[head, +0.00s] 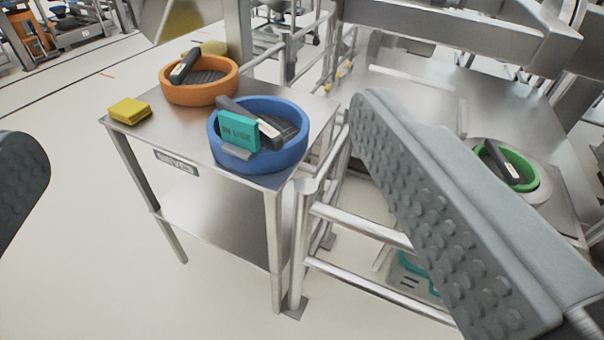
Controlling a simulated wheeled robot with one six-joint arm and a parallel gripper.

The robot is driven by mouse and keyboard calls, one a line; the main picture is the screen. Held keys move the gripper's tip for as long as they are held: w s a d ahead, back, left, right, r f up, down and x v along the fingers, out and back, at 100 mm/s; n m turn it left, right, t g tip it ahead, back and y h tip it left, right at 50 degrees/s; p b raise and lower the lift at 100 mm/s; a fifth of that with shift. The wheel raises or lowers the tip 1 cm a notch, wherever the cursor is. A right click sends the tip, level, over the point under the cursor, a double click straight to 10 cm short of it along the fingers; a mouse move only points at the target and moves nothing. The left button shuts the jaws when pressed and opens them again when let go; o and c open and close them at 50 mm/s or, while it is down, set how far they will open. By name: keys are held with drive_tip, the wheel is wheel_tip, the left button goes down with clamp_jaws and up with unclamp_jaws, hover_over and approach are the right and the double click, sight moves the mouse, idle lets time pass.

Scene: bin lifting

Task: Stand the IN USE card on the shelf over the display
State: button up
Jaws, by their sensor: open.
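The teal IN USE card (239,132) stands upright on a small grey foot, at the front of the blue round bin (293,160) on a steel side table (180,139). I cannot tell whether it touches the bin. My gripper (195,145) is open, with one grey studded finger large at the right and the tip of the other at the left edge. Nothing is between the fingers except the view of the table beyond. I cannot make out the display or the shelf over it.
An orange bin (200,96) with a dark device and a yellow stack (130,110) also stand on the side table. A green bin (528,181) sits on a steel surface at right. Metal rails (370,233) run beside the table. Floor at left is clear.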

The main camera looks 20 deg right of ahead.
drive_tip(key=shift+s+d+r+m, duration=0.1)
drive_tip(key=shift+s+r+m, duration=0.1)
drive_tip(key=shift+r+m, duration=0.1)
drive_tip(key=c, duration=0.4)
drive_tip(key=shift+w+d+r+t+h, duration=0.2)
drive_tip(key=shift+w+d+r, duration=0.1)
drive_tip(key=shift+w, duration=0.3)
drive_tip(key=shift+w+d+r+t+h, duration=0.1)
drive_tip(key=shift+w+d+r+t, duration=0.15)
drive_tip(key=shift+w, duration=0.3)
drive_tip(key=c, duration=0.6)
drive_tip(key=w+d+r+n+t+y, duration=0.1)
drive_tip(key=w+d+n+y, duration=0.15)
drive_tip(key=w, duration=0.65)
drive_tip(key=w+d+r+n+t+y, duration=0.15)
drive_tip(key=w+n, duration=0.25)
drive_tip(key=w, duration=0.4)
drive_tip(key=w+d+f+n+g+y, duration=0.35)
drive_tip(key=w+f+g+y, duration=0.3)
drive_tip(key=f, duration=0.25)
drive_tip(key=g+y, duration=0.2)
drive_tip(key=g, duration=0.4)
approach(250, 119)
drive_tip(key=shift+n+t, duration=0.25)
drive_tip(key=shift+n, duration=0.15)
drive_tip(key=x, duration=0.7)
drive_tip(key=shift+s+a+f, duration=0.1)
drive_tip(key=shift+a+f, duration=0.05)
drive_tip(key=shift+x, duration=2.6)
